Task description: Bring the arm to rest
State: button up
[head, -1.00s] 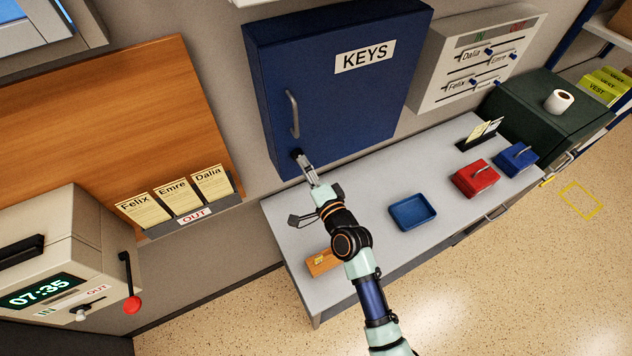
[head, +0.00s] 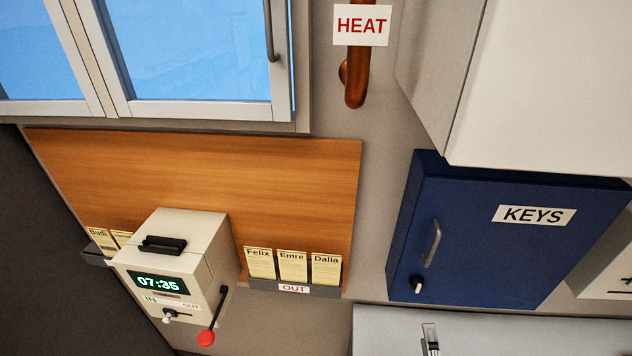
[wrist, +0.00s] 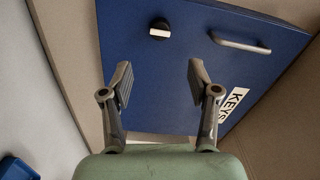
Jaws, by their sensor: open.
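My gripper (wrist: 158,82) is open in the wrist view, with nothing between its two fingers. Beyond the fingertips is the front of the blue key cabinet (wrist: 180,75), with a gap between. The cabinet's dark knob with a pale bar (wrist: 160,29) and its grey handle (wrist: 240,43) lie past the fingers. In the head view the cabinet (head: 490,255) is shut, and a small part of my gripper (head: 430,338) shows at the bottom edge. The rest of my arm is out of that view.
A time clock (head: 175,255) with a red-knobbed lever (head: 207,338) stands left of the OUT card rack (head: 293,289). A copper HEAT pipe (head: 357,85) and a pale wall cupboard (head: 560,80) are above. A grey counter (head: 500,335) lies below the key cabinet.

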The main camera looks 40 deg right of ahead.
jog(key=w+a+r+n+t+y+p, duration=0.1)
jog(key=w+a+r+n+y+p, duration=0.1)
jog(key=w+a+r+n+y, duration=0.45)
jog(key=w+a+r+n+t+y+p, duration=0.1)
jog(key=w+a+r+n+y, duration=0.15)
jog(key=w+a+n, duration=0.7)
jog(key=s+a+r+n+g+y+p, duration=0.1)
jog(key=a+r+n, duration=0.3)
jog(key=a, duration=0.7)
jog(key=s+a+r+n+g+y+p, duration=0.1)
jog(key=s+a+r+n+y+p, duration=0.1)
jog(key=a, duration=0.9)
notch_tip(320, 180, up, 2)
jog(key=shift+s+r+n, duration=0.25)
jog(key=shift+s+n, duration=0.2)
jog(key=shift+n, duration=0.65)
